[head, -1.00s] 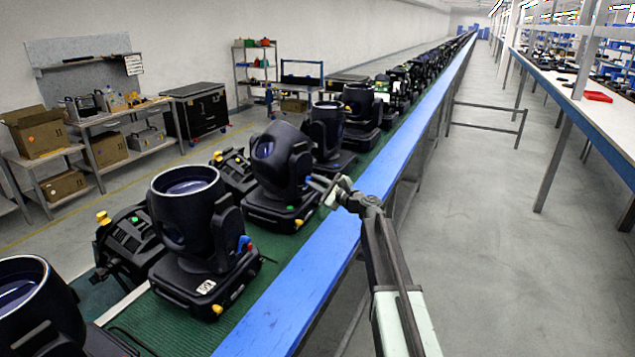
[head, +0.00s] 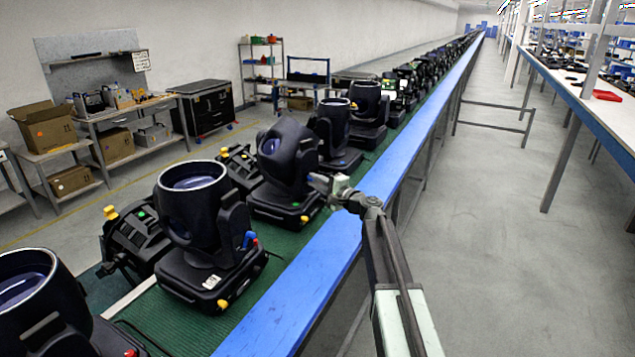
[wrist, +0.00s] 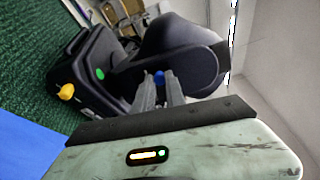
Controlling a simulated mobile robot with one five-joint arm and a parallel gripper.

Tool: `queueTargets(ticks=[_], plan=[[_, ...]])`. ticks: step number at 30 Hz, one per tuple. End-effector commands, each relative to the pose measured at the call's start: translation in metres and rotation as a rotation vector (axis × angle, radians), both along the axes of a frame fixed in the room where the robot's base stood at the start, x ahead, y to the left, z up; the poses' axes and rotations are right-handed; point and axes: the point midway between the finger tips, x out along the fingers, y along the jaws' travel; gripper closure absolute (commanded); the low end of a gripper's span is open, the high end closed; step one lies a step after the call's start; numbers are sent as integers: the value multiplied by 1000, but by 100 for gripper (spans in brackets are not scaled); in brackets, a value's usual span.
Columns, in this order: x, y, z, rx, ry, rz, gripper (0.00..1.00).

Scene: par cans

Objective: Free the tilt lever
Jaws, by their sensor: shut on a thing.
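My gripper (wrist: 158,85) is shut on this blue lever, which I take to be the tilt lever. In the head view, my gripper (head: 316,181) reaches the can's right side, and the lever there is hidden. The can's base carries a yellow knob (wrist: 66,92) and a green dot (wrist: 99,74).
A nearer can (head: 193,205) with blue and red levers stands in front to the left. More cans line the belt behind. A blue rail (head: 300,295) runs along the belt's right edge, under my arm.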

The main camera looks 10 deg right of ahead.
Motion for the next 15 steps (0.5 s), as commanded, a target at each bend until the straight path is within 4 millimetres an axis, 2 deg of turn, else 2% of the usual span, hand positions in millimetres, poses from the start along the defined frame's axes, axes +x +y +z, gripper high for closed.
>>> queueTargets(ticks=[15], plan=[[-1,0,-1,-33,-19,1,100]])
